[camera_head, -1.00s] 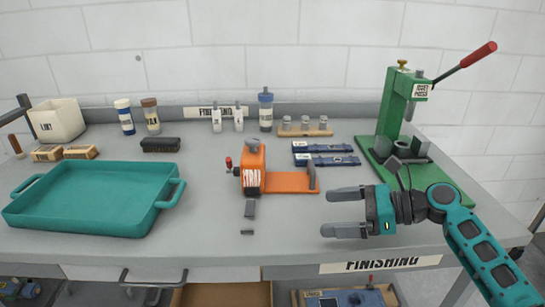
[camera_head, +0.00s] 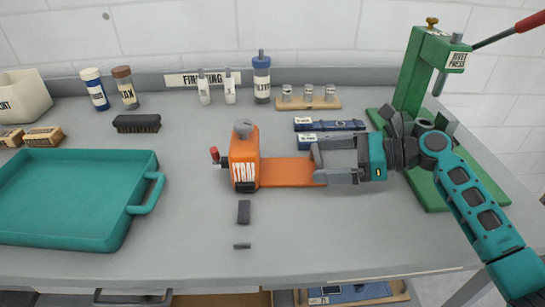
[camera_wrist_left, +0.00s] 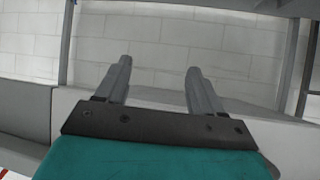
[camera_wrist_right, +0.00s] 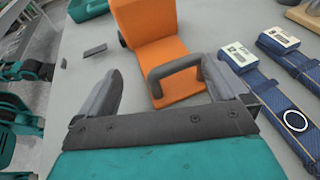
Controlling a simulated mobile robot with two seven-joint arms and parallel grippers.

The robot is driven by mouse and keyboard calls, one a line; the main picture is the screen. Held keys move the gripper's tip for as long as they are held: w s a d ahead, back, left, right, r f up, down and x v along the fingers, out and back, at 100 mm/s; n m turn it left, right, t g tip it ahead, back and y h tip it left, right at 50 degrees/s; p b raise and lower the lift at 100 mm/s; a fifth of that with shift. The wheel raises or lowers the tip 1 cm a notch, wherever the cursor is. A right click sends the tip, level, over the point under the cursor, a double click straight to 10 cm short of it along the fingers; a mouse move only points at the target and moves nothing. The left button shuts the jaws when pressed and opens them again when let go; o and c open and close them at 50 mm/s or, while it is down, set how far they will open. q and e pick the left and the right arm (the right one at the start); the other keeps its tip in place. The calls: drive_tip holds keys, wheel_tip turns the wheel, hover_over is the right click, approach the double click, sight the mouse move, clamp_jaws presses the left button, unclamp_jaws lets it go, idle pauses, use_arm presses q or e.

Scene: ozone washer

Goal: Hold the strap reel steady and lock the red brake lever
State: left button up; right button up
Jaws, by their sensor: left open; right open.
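The orange strap reel (camera_head: 245,160) stands on the bench, with its flat orange base reaching right. The red brake lever (camera_head: 214,154) is a small red knob on the reel's left side. My right gripper (camera_head: 318,164) is open at the right end of the base. In the right wrist view the reel (camera_wrist_right: 150,30) is ahead, and its dark handle (camera_wrist_right: 172,70) lies between my open fingers (camera_wrist_right: 160,90), nearer the right finger. I cannot tell whether they touch. My left gripper (camera_wrist_left: 158,85) is open and empty, facing a pale block wall; it is not in the head view.
A teal tray (camera_head: 143,200) fills the left side. A brush (camera_head: 137,123) and bottles are behind. Dark strap pieces (camera_head: 244,212) lie in front of the reel.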

sight(286, 171)
drive_tip(key=b+x, duration=0.2)
drive_tip(key=x, duration=0.1)
drive_tip(key=b+x, duration=0.1)
drive_tip(key=x, duration=0.1)
drive_tip(key=shift+s+f, duration=0.1)
drive_tip(key=shift+f, duration=0.2)
drive_tip(key=x, duration=0.1)
drive_tip(key=p+x, duration=0.1)
drive_tip(key=x, duration=0.1)
drive_tip(key=shift+a+r, duration=0.1)
drive_tip(key=shift+r, duration=0.2)
drive_tip(key=shift+w+a+f+p, duration=0.2)
drive_tip(key=shift+a+p, duration=0.15)
drive_tip(key=shift+a, duration=0.15)
drive_tip(key=shift+a+f, duration=0.1)
drive_tip(key=shift+c, duration=0.5)
